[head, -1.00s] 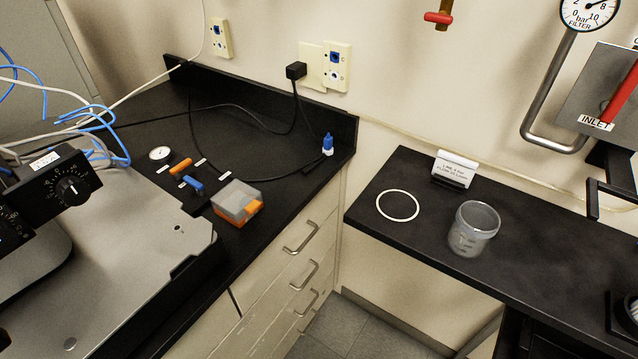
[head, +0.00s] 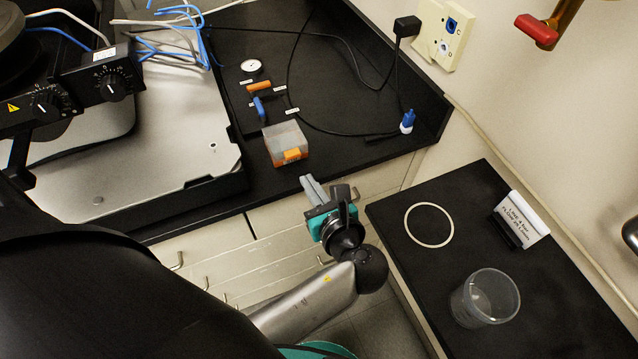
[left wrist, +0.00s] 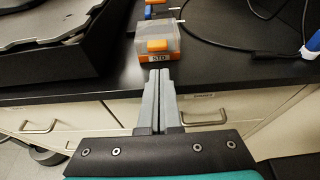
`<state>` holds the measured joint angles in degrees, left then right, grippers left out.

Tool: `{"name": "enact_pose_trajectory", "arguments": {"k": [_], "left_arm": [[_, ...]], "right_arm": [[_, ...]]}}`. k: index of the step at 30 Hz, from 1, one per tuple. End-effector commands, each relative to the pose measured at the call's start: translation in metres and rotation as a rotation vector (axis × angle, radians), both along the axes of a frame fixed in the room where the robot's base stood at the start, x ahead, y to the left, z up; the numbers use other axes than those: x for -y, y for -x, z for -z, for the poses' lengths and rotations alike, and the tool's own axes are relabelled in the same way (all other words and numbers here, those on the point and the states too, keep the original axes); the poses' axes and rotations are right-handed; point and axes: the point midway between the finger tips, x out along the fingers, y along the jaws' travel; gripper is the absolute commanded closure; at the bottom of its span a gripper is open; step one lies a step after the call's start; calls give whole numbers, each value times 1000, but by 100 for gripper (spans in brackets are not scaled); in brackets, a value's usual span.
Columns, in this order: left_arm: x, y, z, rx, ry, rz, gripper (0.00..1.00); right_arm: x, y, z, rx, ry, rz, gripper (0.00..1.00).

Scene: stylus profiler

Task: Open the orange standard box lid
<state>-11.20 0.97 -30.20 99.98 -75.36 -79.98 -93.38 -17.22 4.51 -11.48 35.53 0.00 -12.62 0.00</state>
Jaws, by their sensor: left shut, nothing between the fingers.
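The orange standard box (head: 287,144) sits near the front edge of the black bench, with a clear greyish lid, an orange base and an orange front latch. In the left wrist view the box (left wrist: 170,42) carries an "STD" label below its latch, and its lid looks closed. My left gripper (head: 309,181) is shut and empty, in front of the bench edge and short of the box. In the left wrist view its fingers (left wrist: 160,75) lie together, pointing at the box front; I cannot tell if they touch it. My right gripper is not in view.
The profiler's metal base (head: 170,150) stands left of the box. An orange tool (head: 259,87), a blue tool (head: 259,107) and a round dial (head: 251,66) lie behind it. A black cable crosses the bench. A clear beaker (head: 486,298) and white ring (head: 429,225) are on the right counter.

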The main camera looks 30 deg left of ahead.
Motion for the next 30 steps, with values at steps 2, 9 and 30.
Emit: {"name": "enact_pose_trajectory", "arguments": {"k": [2, 9, 30], "left_arm": [[-12, -10, 6, 2, -2, -1, 100], [-39, -33, 19, 0, 0, 1, 100], [-48, -46, 21, -6, 9, 1, 100]], "right_arm": [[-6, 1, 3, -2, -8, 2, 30], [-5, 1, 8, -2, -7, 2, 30], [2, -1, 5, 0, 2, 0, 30]]}}
